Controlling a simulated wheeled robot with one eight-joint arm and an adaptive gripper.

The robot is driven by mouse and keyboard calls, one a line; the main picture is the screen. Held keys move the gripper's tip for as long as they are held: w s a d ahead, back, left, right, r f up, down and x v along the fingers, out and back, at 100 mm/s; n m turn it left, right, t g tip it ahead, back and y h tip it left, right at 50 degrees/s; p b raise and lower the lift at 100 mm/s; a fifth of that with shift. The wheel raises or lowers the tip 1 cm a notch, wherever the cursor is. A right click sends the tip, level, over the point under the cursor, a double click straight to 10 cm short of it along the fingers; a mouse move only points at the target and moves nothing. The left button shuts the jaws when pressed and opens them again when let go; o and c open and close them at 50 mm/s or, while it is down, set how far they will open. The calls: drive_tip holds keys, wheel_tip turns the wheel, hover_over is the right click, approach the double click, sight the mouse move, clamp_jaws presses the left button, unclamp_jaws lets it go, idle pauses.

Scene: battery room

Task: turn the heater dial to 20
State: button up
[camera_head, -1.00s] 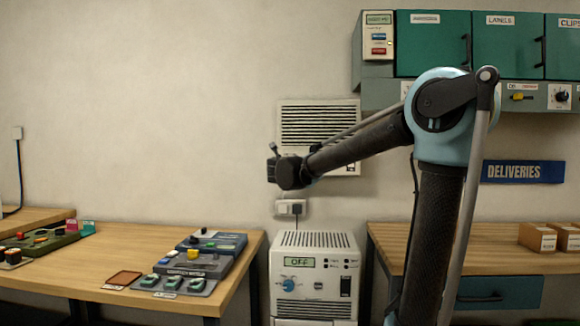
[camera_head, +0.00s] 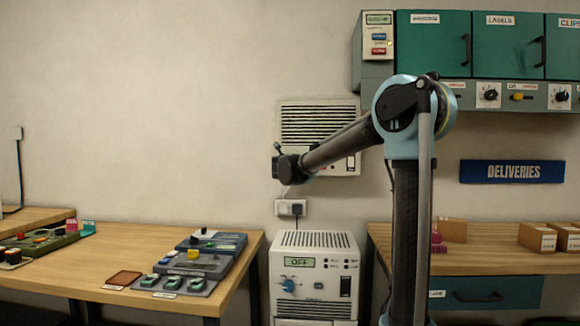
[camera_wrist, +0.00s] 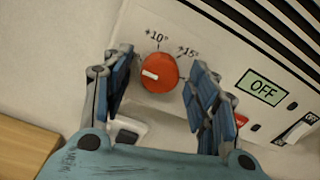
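A round red dial (camera_wrist: 159,72) sits on a pale panel in the wrist view, with its white mark pointing left. Marks "+10°" and "+15°" show around it; other marks are not visible. A green display (camera_wrist: 264,87) on the panel reads "OFF". My gripper (camera_wrist: 161,68) is open, one finger on each side of the dial; I cannot tell if they touch it. In the head view my gripper (camera_head: 281,167) is at the lower left of the slatted wall unit (camera_head: 318,110), partly covering it. A white floor unit (camera_head: 314,246) below has a blue dial (camera_head: 288,285) and an "OFF" display.
A rocker switch (camera_wrist: 298,130) and a red button are on the same panel. A wall socket (camera_head: 290,208) with a plug and cable is just below. A left bench (camera_head: 110,240) holds control boxes; a right bench (camera_head: 480,236) holds cartons. Green cabinets (camera_head: 432,45) hang upper right.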

drive_tip(key=c, duration=0.9)
drive_tip(key=shift+m, duration=0.3)
drive_tip(key=shift+f+m, duration=0.15)
drive_tip(key=shift+m, duration=8.65)
drive_tip(key=shift+f+m, duration=0.1)
drive_tip(key=shift+m, duration=8.7)
